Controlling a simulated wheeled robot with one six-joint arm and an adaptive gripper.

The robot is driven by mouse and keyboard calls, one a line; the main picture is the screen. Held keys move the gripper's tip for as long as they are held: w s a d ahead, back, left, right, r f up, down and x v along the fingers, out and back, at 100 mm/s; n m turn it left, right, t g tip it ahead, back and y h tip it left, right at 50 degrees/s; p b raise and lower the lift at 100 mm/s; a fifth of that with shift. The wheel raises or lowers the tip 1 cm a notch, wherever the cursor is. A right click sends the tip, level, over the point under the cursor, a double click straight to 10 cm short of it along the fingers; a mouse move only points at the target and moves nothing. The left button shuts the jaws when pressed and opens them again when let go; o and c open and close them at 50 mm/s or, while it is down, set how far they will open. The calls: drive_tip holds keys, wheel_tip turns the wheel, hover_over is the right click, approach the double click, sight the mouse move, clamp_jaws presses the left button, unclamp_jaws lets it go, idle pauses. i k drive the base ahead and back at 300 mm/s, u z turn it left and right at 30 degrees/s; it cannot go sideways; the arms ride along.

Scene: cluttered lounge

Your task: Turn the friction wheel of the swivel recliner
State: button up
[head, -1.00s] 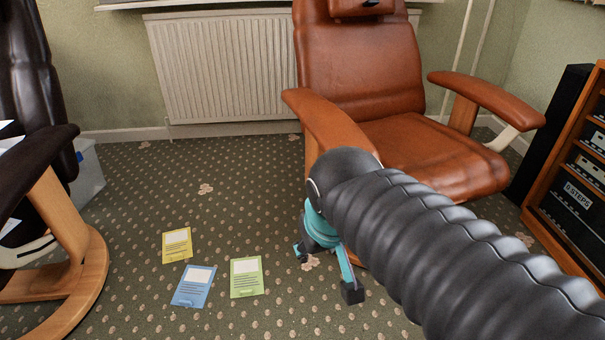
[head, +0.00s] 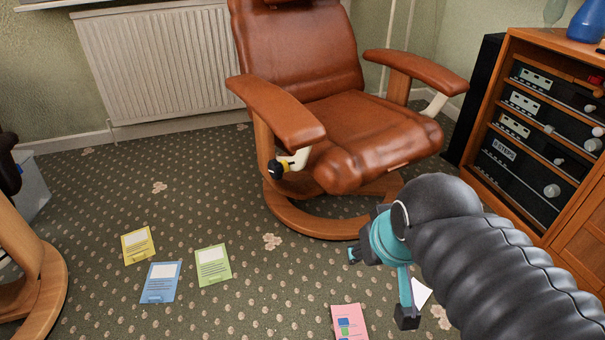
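The swivel recliner (head: 300,72) is brown leather with wooden armrests and a round wooden base. It stands in the middle at the back. Its friction wheel (head: 277,169) is a small black knob with a yellowish part, below the front of the left armrest, beside a cream bracket. My gripper (head: 380,285) is teal with black fingertips, in front of the recliner, to the right of the wheel and lower in the picture. It is apart from the wheel. Its two fingers are spread, with nothing seen between them.
Yellow (head: 138,245), blue (head: 160,282), green (head: 212,265) and pink (head: 348,322) cards lie on the dotted carpet. A wooden hi-fi cabinet (head: 513,65) stands at the right, a radiator (head: 160,65) behind. Another chair's wooden base (head: 45,285) is at the left edge. The carpet between is largely open.

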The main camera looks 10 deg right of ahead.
sight(275, 168)
drive_tip(key=u, duration=0.2)
drive_tip(key=k, duration=0.6)
drive_tip(key=u, duration=0.1)
drive_tip(key=i, duration=1)
drive_tip(key=u, duration=0.5)
